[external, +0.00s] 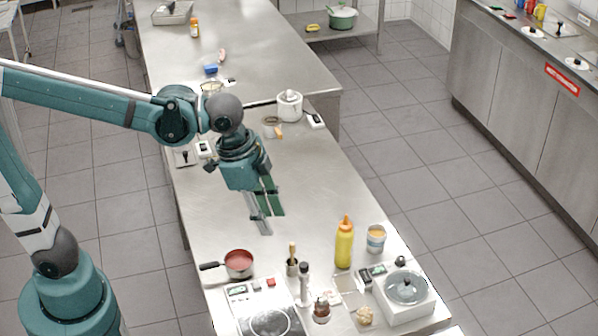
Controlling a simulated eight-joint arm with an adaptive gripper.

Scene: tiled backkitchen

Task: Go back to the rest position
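My gripper (265,208) is at the end of my teal arm and points down over the middle of the long steel counter (315,190). Its fingers show as dark green and grey strips, partly merged with their reflection or shadow on the steel. From this angle I cannot tell how far apart the fingers are. No object shows between them. Bare steel lies beneath it.
A red pan (239,262), yellow squeeze bottle (344,245), tin (376,239), pepper mill (304,284) and white appliance with a lid (404,293) crowd the near end. A white pot (289,106) stands behind my gripper. The counter's right middle is clear.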

